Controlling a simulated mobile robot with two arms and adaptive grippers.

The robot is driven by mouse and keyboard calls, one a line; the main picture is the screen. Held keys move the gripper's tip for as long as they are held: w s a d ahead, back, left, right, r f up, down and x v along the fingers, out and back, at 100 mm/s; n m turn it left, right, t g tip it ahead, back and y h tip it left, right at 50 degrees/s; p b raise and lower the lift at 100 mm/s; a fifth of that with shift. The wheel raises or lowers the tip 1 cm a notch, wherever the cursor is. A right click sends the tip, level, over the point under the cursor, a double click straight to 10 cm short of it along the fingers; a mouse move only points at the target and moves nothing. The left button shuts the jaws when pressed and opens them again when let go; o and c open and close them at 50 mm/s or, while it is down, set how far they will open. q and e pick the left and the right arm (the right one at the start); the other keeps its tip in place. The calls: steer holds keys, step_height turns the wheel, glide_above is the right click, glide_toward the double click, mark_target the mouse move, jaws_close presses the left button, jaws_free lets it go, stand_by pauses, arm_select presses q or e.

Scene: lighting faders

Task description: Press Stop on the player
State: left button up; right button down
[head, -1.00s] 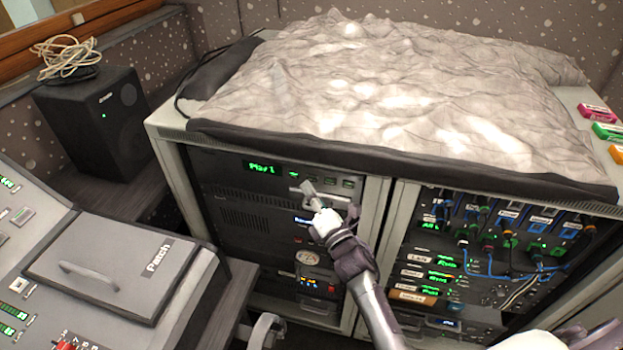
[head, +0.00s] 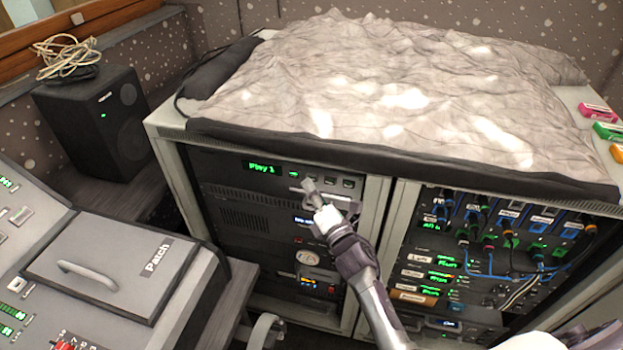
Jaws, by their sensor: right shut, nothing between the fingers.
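The player (head: 225,167) is the top unit in the left bay of the rack. Its green display (head: 262,168) reads "Play 1". A row of small buttons (head: 330,181) sits right of the display; their labels are too small to read. My right gripper (head: 308,184) is shut and empty, with its tips at the player's front, just below the left part of the button row. I cannot tell whether the tips touch a button. A piece of my left arm may show at the bottom, but its gripper is not in view.
A rumpled grey cover (head: 380,90) lies over the rack top. The right bay holds patched cables (head: 490,265). A console with a "Patch" lid (head: 105,265) stands at left, and a black speaker (head: 95,125) is behind it. Coloured boxes (head: 607,131) lie at the right.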

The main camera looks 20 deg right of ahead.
steer(key=shift+w+d, duration=0.15)
steer(key=shift+w, duration=0.15)
stand_by(0.4)
steer(key=shift+s, duration=0.15)
steer(key=shift+s+a, duration=0.4)
steer(key=shift+s, duration=0.1)
stand_by(0.3)
steer(key=s+a, duration=0.2)
steer(key=s, duration=0.2)
steer(key=shift+s+a, duration=0.1)
steer(key=shift+a, duration=0.3)
stand_by(0.5)
